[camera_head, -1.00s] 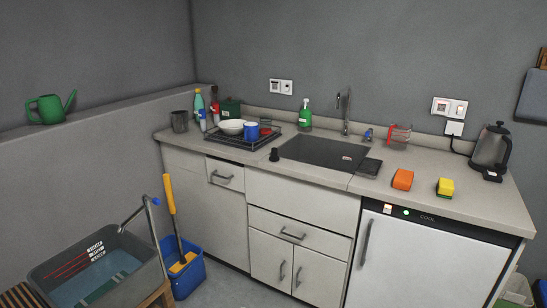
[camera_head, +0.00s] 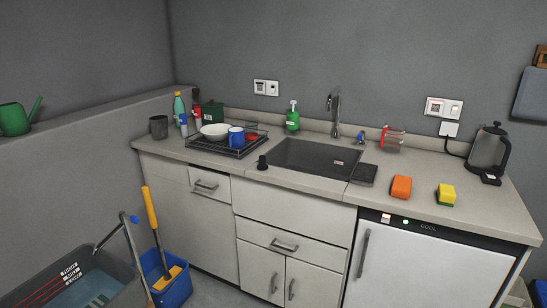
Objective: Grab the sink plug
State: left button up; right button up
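A small black upright piece (camera_head: 262,162), which looks like the sink plug, stands on the counter at the front left corner of the sink. The sink (camera_head: 310,160) is a dark rectangular basin with a tall metal tap (camera_head: 336,112) behind it. A small pale mark shows inside the basin, too small to make out. Neither of my grippers is in view.
A dish rack (camera_head: 225,148) with a bowl and a blue mug stands left of the sink. A dark block (camera_head: 364,174), an orange sponge (camera_head: 401,187) and a yellow sponge (camera_head: 446,194) lie to the right. A kettle (camera_head: 488,150) stands far right. The front counter edge (camera_head: 300,187) is clear.

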aim_at(262, 166)
jog(key=i+j+z, duration=0.4)
jog(key=i+j, duration=0.3)
jog(key=i, duration=0.15)
jog(key=i+j+z, duration=0.4)
jog(key=i+j, duration=0.3)
jog(key=j, duration=0.2)
